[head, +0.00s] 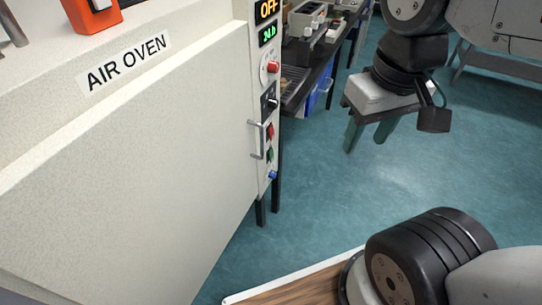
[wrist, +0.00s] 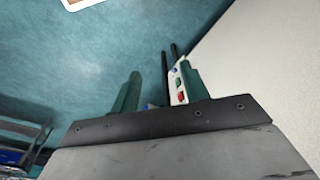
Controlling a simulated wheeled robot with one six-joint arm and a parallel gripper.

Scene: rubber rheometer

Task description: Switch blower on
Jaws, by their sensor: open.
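The air oven (head: 130,170) fills the left of the head view. Its narrow control panel (head: 263,85) has an orange display reading OFF (head: 267,9) and a green display (head: 267,34) below. Under them are a red knob (head: 273,67), a black switch (head: 269,103), a red button (head: 270,131), a green button (head: 270,155) and a blue knob (head: 273,175). I cannot read which one is the blower's. My gripper (head: 369,132) is open and empty, to the right of the panel and apart from it. The wrist view shows its green fingers (wrist: 160,90) with the panel (wrist: 180,82) behind, partly hidden.
A metal door handle (head: 256,141) stands out beside the panel's buttons. An orange box (head: 92,14) sits on the oven's top. A dark bench (head: 305,85) with instruments stands behind. A wooden surface (head: 300,290) is at the bottom. The teal floor (head: 320,200) is clear.

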